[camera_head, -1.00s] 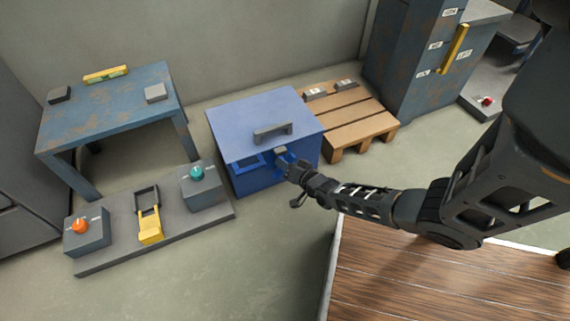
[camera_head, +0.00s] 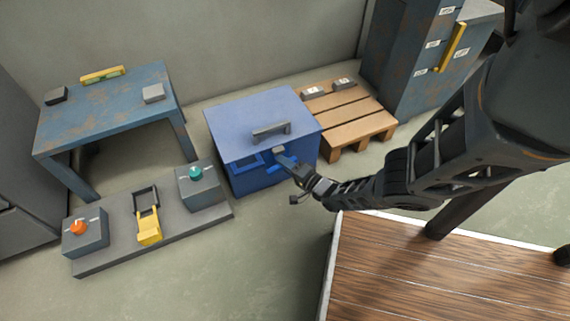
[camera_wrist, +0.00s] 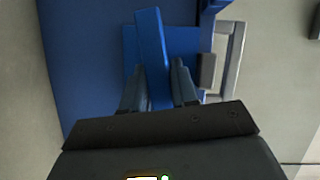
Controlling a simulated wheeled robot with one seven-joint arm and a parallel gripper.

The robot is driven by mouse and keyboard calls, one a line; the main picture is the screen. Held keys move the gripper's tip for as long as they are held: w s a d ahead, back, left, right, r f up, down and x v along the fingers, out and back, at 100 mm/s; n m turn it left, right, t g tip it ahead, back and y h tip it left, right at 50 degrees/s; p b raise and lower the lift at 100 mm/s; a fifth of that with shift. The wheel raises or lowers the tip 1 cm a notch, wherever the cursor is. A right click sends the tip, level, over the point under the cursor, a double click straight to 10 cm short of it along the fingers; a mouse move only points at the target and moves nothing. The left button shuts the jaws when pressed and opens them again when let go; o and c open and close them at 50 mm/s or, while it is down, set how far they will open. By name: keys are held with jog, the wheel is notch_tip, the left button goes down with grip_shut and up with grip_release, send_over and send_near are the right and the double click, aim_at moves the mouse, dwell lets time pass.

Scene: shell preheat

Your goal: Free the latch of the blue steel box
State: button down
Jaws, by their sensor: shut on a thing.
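The blue steel box (camera_head: 225,121) stands on the floor in the middle of the head view, with a grey handle (camera_head: 271,131) on its lid. A blue latch bar (camera_head: 291,153) shows at its front. My gripper (camera_head: 283,160) reaches the box front from the right. In the wrist view the latch bar (camera_wrist: 151,40) lies tilted between the two dark fingers of my gripper (camera_wrist: 156,83), which are shut on it. The fingers hide part of the latch, and I cannot tell whether it is free. The grey handle (camera_wrist: 236,60) also shows in the wrist view.
Left of the box, a grey base (camera_head: 115,254) carries an orange-knob box (camera_head: 86,240), a yellow lever (camera_head: 148,228) and a teal-knob box (camera_head: 202,190). A rusty blue table (camera_head: 105,105) stands behind. A wooden pallet (camera_head: 350,120) is close at right; bare floor lies in front.

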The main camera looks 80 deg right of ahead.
jog(key=shift+a+m, duration=0.1)
jog(key=shift+m, duration=0.3)
dwell(0.3)
jog(key=c, duration=1)
grip_release()
jog(key=shift+o, duration=0.2)
jog(key=p+v, duration=0.2)
jog(key=v, duration=0.5)
jog(key=shift+s+a, duration=0.15)
jog(key=shift+s, duration=0.25)
jog(key=shift+f, duration=0.15)
